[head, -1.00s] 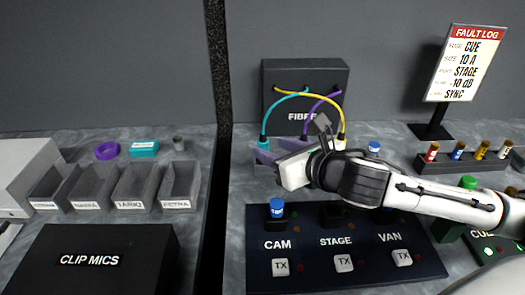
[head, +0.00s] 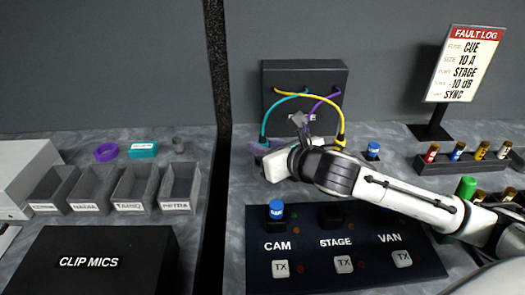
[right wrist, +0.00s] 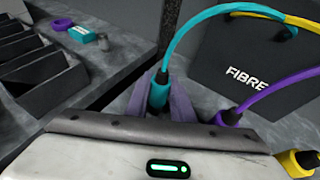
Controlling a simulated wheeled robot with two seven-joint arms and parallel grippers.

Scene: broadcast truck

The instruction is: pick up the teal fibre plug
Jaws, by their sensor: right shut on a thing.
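The teal fibre plug (right wrist: 158,92) is at the end of a teal cable, upright between the two purple-grey fingers of my right gripper (right wrist: 160,100) in the right wrist view. The gripper is shut on it. In the head view the plug (head: 263,139) shows just above my right gripper (head: 262,149), left of the other plugs. The plug's lower end is hidden, so I cannot tell whether it touches the bench. The teal cable runs up to the dark FIBRE box (head: 338,76). My left gripper is not in view.
A purple plug (right wrist: 228,117) and a yellow plug (right wrist: 300,162) stand close on the right, their cables crossing the teal one. The CAM/STAGE/VAN panel (head: 300,256) lies in front. Grey bins (head: 133,188) are left, across a dark gap.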

